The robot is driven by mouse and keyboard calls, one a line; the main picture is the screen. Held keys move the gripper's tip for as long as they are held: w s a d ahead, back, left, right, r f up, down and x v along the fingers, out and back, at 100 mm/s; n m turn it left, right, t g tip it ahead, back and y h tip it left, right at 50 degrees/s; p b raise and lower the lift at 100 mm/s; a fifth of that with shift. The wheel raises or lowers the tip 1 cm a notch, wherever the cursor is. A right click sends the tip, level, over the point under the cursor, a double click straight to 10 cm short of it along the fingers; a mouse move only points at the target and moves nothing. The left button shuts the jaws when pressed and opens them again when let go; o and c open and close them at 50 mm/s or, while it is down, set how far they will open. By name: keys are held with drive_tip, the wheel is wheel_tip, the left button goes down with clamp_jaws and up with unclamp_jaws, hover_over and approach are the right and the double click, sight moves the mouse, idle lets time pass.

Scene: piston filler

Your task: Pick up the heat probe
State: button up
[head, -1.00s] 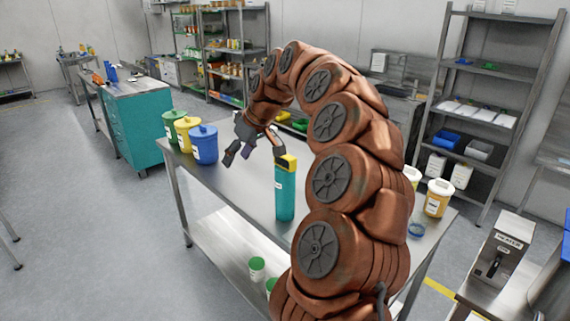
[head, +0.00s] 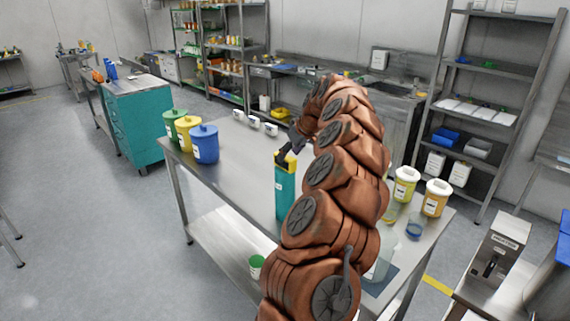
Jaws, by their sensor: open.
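A tall teal block-shaped device with a yellow top (head: 285,192) stands upright on the metal table (head: 235,180); it looks to be the heat probe, though I cannot read its label. My gripper (head: 287,160) is open at its top, with dark fingers close around or just beside the yellow part. I cannot tell whether the fingers touch it. My arm hides part of the table to the right of the device.
Green, yellow and blue lidded jars (head: 204,144) stand at the table's left end. Several small white units (head: 254,122) line its back edge. The table left of the device is clear.

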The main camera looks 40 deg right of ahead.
drive_tip(key=shift+p+x, duration=0.85)
drive_tip(key=shift+x, duration=1.05)
clamp_jaws()
